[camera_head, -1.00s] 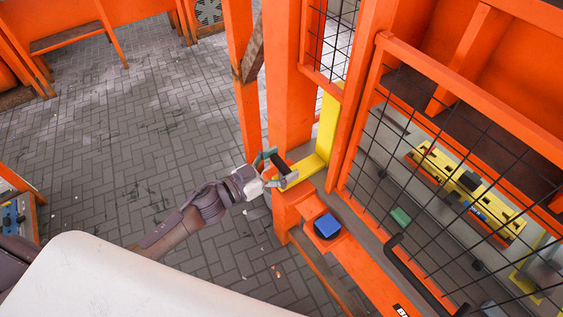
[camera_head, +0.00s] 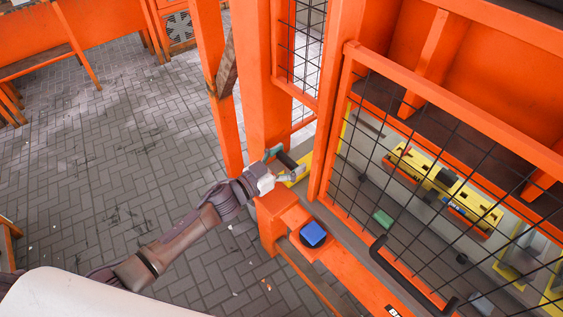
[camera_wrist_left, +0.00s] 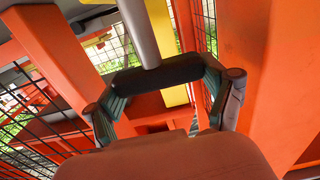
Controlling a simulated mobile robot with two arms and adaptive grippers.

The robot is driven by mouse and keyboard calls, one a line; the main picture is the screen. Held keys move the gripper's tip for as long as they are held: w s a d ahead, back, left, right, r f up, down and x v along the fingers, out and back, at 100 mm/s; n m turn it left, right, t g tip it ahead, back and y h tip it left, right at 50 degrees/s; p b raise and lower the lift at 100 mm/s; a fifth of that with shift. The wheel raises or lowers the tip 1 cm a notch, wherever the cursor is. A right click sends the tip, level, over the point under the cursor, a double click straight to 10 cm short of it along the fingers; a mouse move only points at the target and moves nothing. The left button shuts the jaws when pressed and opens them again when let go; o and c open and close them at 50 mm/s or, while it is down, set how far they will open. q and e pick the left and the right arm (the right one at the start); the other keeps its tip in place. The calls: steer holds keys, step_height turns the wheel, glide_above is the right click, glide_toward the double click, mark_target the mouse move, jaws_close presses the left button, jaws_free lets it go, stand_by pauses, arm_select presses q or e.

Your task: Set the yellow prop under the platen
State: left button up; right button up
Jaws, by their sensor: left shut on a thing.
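The yellow prop (camera_head: 302,168) is partly visible beside the orange post in the head view. Its bright lower part shows just past my gripper, and the orange frame hides much of the rest. My left gripper (camera_head: 284,165) is shut on the prop's black grip (camera_wrist_left: 155,75), which joins a grey rod (camera_wrist_left: 138,30) in the left wrist view. A yellow upright (camera_wrist_left: 164,35) shows behind the rod. An orange ribbed block (camera_head: 425,75), perhaps the platen, sits high behind the mesh guard; I cannot tell the prop's relation to it. My right gripper is not in view.
An orange post (camera_head: 266,90) and the mesh guard (camera_head: 400,180) stand close to my left gripper. A blue button (camera_head: 313,233) is on the orange rail. Yellow tooling (camera_head: 440,185) lies inside the press. Paved floor (camera_head: 120,160) is open to the left.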

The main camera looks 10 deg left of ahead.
arm_select(q)
steer(key=shift+r, duration=0.1)
steer(key=o, duration=1.3)
steer(key=shift+o, duration=1.2)
steer(key=shift+w, duration=0.1)
steer(key=shift+w+d, duration=0.1)
steer(key=v, duration=1.2)
